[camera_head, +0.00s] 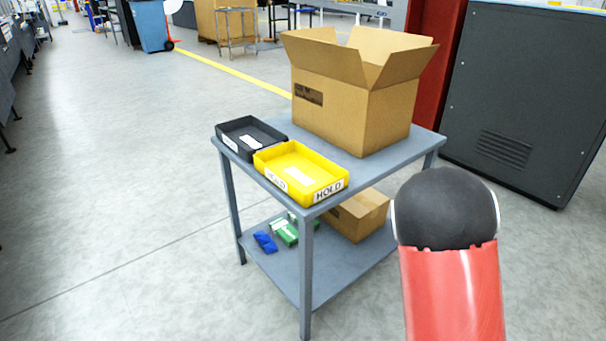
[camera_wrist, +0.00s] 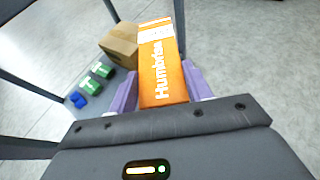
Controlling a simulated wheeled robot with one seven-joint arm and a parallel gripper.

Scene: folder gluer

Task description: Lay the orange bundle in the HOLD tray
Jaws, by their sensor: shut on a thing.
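The yellow HOLD tray (camera_head: 320,196) sits on the front corner of the cart's top shelf in the head view. It holds only what looks like a white label on its floor. The orange bundle (camera_wrist: 164,75), with white lettering and a white label, is in the wrist view. My gripper (camera_wrist: 162,88), with purple fingers, is shut on it, one finger at each side. In the head view my red and black arm is at the lower right, and the gripper and bundle are out of sight there.
A black tray (camera_head: 268,134) stands beside the yellow one. A large open carton (camera_head: 345,110) stands behind them on the grey cart (camera_head: 425,140). The lower shelf holds a small carton (camera_head: 362,214) and green (camera_head: 286,233) and blue (camera_head: 265,242) packs. A dark cabinet (camera_head: 520,90) stands right.

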